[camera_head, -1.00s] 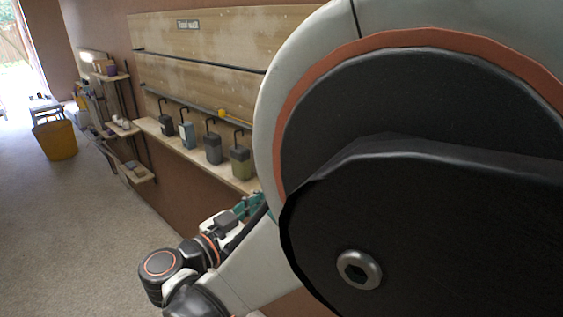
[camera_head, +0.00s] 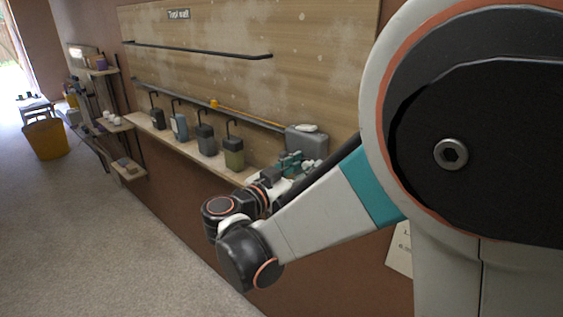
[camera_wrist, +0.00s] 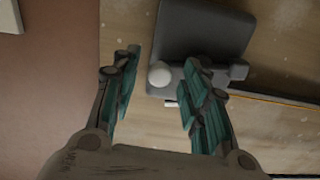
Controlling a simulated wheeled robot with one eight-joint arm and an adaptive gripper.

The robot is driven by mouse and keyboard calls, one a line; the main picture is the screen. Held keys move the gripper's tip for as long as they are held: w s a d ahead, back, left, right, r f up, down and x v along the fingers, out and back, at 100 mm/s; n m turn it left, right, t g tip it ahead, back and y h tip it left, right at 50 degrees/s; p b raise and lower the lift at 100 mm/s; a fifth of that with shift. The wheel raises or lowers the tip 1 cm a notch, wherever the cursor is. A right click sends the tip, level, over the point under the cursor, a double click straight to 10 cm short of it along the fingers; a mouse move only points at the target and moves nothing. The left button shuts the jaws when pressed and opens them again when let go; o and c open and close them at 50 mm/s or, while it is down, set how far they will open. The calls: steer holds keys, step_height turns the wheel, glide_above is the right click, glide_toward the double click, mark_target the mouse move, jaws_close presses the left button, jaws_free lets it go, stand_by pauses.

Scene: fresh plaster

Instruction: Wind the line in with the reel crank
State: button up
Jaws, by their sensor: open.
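A grey box-like reel (camera_head: 307,140) sits at the right end of the wall shelf, with a thin orange line running left from it to an orange bead (camera_head: 213,103). My gripper (camera_head: 290,163) is at the reel's front, its teal fingers spread. In the wrist view the reel's grey body (camera_wrist: 205,28) lies beyond the fingers. A round white knob (camera_wrist: 160,75) shows between the fingertips of my open gripper (camera_wrist: 160,64), nearer the right finger. Contact with the knob cannot be told. Part of the reel is hidden behind the right finger.
Several lidded containers with hooked black handles (camera_head: 205,140) stand left of the reel along the narrow wooden shelf (camera_head: 222,171). A black rail (camera_head: 200,48) crosses the board above. A yellow bucket (camera_head: 45,138) stands on the far floor.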

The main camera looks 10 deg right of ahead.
steer(key=shift+c, duration=0.2)
jaws_close()
steer(key=shift+r, duration=0.1)
steer(key=w+a+r+n+p, duration=0.1)
steer(key=w+a+n, duration=0.1)
steer(key=n, duration=1)
steer(key=w+a+r+n+p, duration=0.1)
steer(key=w+n, duration=0.3)
steer(key=n, duration=0.8)
steer(key=shift+w+a+r+n+p, duration=0.15)
steer(key=shift+w+a+n+p, duration=0.2)
steer(key=shift+a+p, duration=0.5)
